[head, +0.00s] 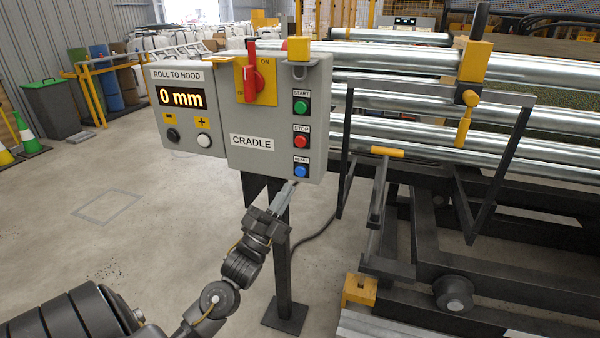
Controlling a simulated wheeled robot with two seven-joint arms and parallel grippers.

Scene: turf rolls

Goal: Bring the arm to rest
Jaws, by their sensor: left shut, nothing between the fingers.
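My left arm comes in from the lower left, and my left gripper (285,192) is at its end. The gripper is shut and empty, with its fingertips just below the lower edge of the cradle control box (262,163). The blue reset button (301,172) is a little above and to the right of the fingertips. I cannot tell whether the fingers touch the box. The red switch handle (254,75) stands upright on its yellow plate. The display (181,97) reads 0 mm. My right gripper is not in view.
The box stands on a dark post (283,270) with a cable beside it. On the right is a dark machine frame with steel rollers (400,100) and a yellow-topped bar (388,151). Open concrete floor (120,220) lies to the left, with a bin (50,110) and cones behind.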

